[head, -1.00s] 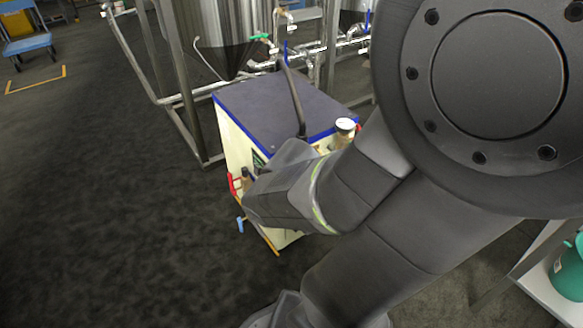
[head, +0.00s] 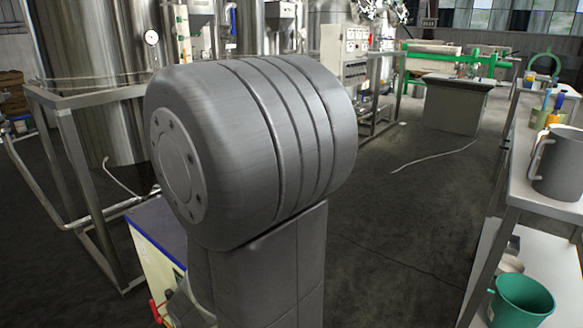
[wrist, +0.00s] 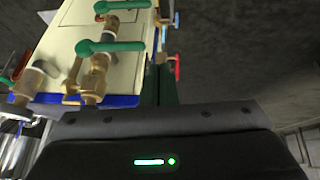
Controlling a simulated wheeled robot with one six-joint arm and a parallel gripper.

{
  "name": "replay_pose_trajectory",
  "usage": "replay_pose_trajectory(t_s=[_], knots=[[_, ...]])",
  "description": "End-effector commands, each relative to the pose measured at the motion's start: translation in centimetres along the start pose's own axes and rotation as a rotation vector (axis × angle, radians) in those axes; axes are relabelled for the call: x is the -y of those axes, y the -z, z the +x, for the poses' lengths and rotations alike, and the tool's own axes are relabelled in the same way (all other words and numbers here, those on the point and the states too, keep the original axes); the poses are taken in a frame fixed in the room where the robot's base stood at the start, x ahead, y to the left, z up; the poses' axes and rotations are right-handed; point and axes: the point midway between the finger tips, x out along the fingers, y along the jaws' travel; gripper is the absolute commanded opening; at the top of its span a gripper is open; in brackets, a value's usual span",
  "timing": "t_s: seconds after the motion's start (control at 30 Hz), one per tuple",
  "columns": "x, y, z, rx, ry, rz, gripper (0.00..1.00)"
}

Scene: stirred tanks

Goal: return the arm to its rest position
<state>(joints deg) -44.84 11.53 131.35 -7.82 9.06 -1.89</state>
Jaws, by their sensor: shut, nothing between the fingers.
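My arm fills the middle of the head view, with a large grey joint in front. My gripper is hidden behind it there. In the wrist view the dark gripper body (wrist: 160,135) with a lit green mark spans the bottom; I cannot make out two separate fingertips, and nothing is seen held. A cream cabinet with a blue edge (wrist: 65,45) shows at the upper left of the wrist view, with brass valves and green handles on it. In the head view the same sort of cabinet (head: 150,262) is partly hidden behind my arm.
A steel tank (head: 95,75) in a metal frame stands at the left. At the right, a shelf table (head: 510,190) holds a grey jug (head: 559,165) above and a green bucket (head: 522,300) below. Open dark floor (head: 400,220) lies between my arm and the shelf.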

Motion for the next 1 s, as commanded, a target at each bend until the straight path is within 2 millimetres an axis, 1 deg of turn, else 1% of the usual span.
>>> replay_pose_trajectory(t_s=[0.13, 0.4, 1.0], knots=[[-0.9, 0.1, 0.8, 0.001, -0.004, 0.003, 0.00], [-1.9, 0.4, 1.5, 0.001, -0.001, 0.002, 0.00], [-1.9, 0.4, 1.4, 0.001, 0.000, -0.001, 0.00]])
